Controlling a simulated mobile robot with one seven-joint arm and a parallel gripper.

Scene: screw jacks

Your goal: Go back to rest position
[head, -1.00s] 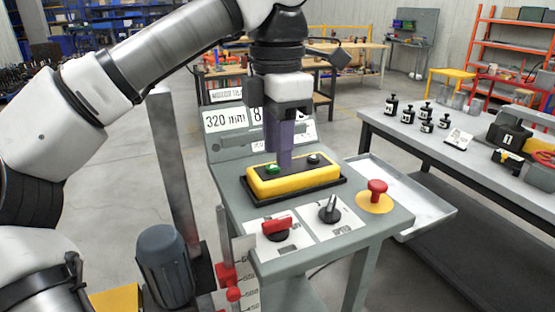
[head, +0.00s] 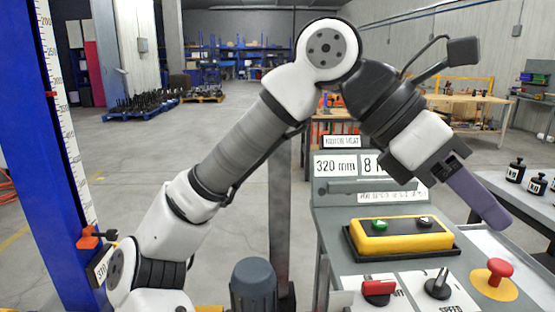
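My gripper (head: 492,215) is raised to the right of the yellow button box, its purple fingers pointing down and right. From this side the fingers overlap, so I cannot tell whether they are open or shut. Nothing shows between them. The yellow button box (head: 373,241) with a green button (head: 379,225) and a dark button (head: 424,222) sits on the grey control desk (head: 330,213). My gripper is apart from the box. Part of the sign at the back of the desk is hidden behind my arm.
A red mushroom button (head: 499,269) on a yellow disc, a red switch (head: 378,289) and a black speed knob (head: 438,285) are at the desk's front. A blue column (head: 45,150) with a scale stands at left. Black weights (head: 536,185) are at right.

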